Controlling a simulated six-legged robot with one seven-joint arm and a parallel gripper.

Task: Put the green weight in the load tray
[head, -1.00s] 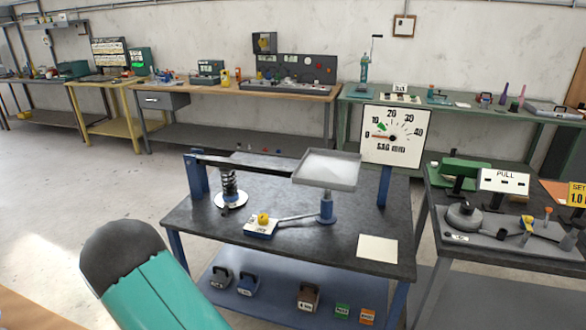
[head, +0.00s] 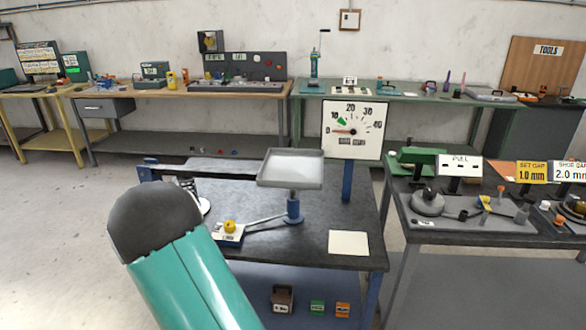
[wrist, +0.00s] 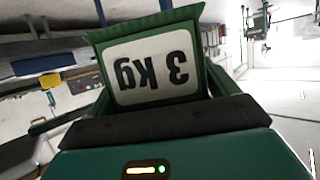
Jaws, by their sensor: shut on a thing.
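A green weight (wrist: 155,68) with a white "3 kg" label fills the middle of the wrist view, upside down in the picture. My gripper (wrist: 158,118) is shut on it; its fingertips are mostly hidden. The head view shows neither gripper nor held weight, only my arm. The load tray (head: 291,168) is a grey, shallow, square pan on a blue post on the dark bench. It looks empty. The weight is not over the tray in any view.
A dial (head: 352,130) stands behind the tray, its needle near 0. A yellow-knobbed block (head: 229,233) and a paper sheet (head: 349,243) lie on the bench (head: 300,250). Small green (head: 317,308) and orange (head: 342,310) blocks sit on the lower shelf. My arm hides the bench's left front.

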